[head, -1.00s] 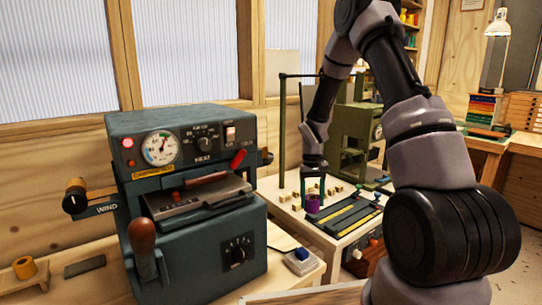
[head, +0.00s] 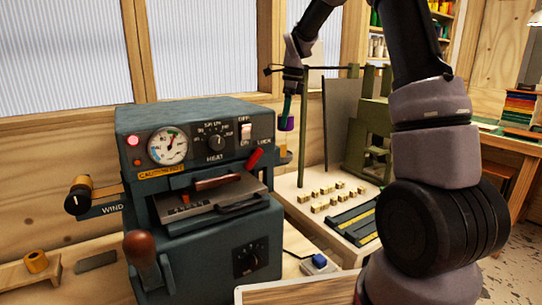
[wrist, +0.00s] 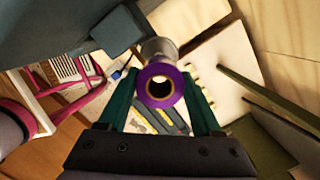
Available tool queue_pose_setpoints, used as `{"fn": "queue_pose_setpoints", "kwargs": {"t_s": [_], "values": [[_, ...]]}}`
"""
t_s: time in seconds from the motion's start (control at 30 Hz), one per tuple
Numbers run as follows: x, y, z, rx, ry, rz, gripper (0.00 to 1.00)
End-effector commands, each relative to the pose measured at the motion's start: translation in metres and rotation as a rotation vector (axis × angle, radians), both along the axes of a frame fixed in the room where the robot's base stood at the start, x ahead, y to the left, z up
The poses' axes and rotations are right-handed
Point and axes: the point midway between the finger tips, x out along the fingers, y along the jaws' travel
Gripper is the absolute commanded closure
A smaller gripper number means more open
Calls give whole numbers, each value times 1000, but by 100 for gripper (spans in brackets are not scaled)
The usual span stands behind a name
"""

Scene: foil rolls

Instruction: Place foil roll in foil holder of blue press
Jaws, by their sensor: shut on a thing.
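The blue press (head: 205,220) stands at the left in the head view, with a gauge, a heat dial and a WIND crank on its left side. My gripper (head: 288,112) is shut on a purple foil roll (head: 287,124) and holds it in the air by the press's upper right side. In the wrist view the purple roll (wrist: 178,91) shows end-on, with its hollow core facing the camera, between the two green fingers of my gripper (wrist: 160,88). A pale cylindrical part (wrist: 156,47) shows just beyond the roll; I cannot tell whether they touch.
A low table (head: 292,187) to the right bears several small tan blocks and dark strips. A green press (head: 368,140) stands behind it. A gold roll (head: 36,262) sits on a wooden stand at the far left. A blue-buttoned box (head: 319,264) lies right of the blue press.

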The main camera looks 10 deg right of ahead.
Motion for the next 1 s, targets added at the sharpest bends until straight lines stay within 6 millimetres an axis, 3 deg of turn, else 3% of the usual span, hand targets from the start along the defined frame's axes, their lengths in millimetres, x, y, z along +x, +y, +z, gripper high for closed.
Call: {"fn": "queue_pose_setpoints", "kwargs": {"t_s": [0.13,0.4,0.73,1.0], "values": [[0,3,2,-1,2,-73,95],[0,3,-45,-1,4,-79,95],[0,3,-84,-1,4,-77,95],[0,3,-90,-1,1,-77,95]]}}
